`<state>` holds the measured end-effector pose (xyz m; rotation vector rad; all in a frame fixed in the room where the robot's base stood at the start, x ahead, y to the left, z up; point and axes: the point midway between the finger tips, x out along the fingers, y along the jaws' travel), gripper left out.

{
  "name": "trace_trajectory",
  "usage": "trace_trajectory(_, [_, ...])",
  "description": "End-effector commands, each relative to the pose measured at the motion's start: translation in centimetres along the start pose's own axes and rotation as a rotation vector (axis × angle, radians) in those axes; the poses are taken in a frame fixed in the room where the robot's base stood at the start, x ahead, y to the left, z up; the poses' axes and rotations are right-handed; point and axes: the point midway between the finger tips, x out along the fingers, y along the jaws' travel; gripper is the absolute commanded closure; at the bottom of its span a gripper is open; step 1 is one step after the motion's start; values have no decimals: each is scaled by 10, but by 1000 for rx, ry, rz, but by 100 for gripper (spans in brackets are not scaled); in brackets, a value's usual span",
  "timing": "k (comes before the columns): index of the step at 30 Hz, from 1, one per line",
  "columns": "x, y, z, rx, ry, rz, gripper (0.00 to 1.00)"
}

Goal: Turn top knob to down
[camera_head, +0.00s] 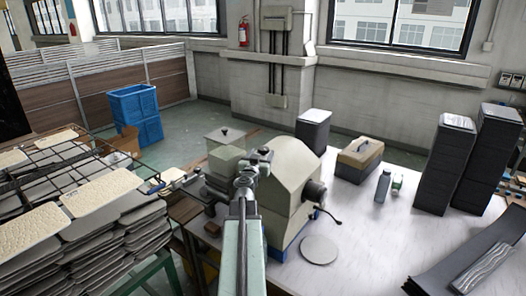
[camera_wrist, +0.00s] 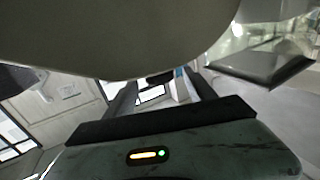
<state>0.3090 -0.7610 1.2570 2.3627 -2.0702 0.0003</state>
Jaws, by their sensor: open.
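A beige machine housing (camera_head: 290,185) stands on the white table in the head view, just right of my arm. A dark round knob (camera_head: 315,190) with a crank handle sticks out of its right side. A smaller box (camera_head: 226,146) with a small dark knob (camera_head: 225,131) on top stands behind my arm. I cannot tell which is the top knob. My gripper (camera_head: 253,165) is close to the housing's left side, its fingers hard to make out there. In the wrist view my gripper (camera_wrist: 162,88) has its two dark fingers apart, with a large smooth pale surface (camera_wrist: 110,40) close above them.
A grey disc (camera_head: 319,250), a beige toolbox (camera_head: 359,159), a bottle (camera_head: 383,186) and dark stacks (camera_head: 447,165) are on the white table (camera_head: 365,225). Stacked trays (camera_head: 90,240) crowd the left. Blue crates (camera_head: 135,112) stand on the floor behind. The table's middle right is mostly clear.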

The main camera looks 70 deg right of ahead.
Motion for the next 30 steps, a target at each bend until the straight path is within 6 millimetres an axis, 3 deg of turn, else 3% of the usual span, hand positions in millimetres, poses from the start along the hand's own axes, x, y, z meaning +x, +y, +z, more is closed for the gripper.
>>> trace_trajectory(1, [15, 0, 0, 0, 0, 1, 36])
trace_trajectory(6, [38, 0, 0, 0, 0, 1, 36])
trace_trajectory(13, [38, 0, 0, 0, 0, 1, 36])
trace_trajectory(14, [38, 0, 0, 0, 0, 1, 39])
trace_trajectory(20, [38, 0, 0, 0, 0, 0, 95])
trace_trajectory(25, [39, 2, 0, 0, 0, -25, 97])
trace_trajectory(30, [39, 3, 0, 0, 0, -174, 98])
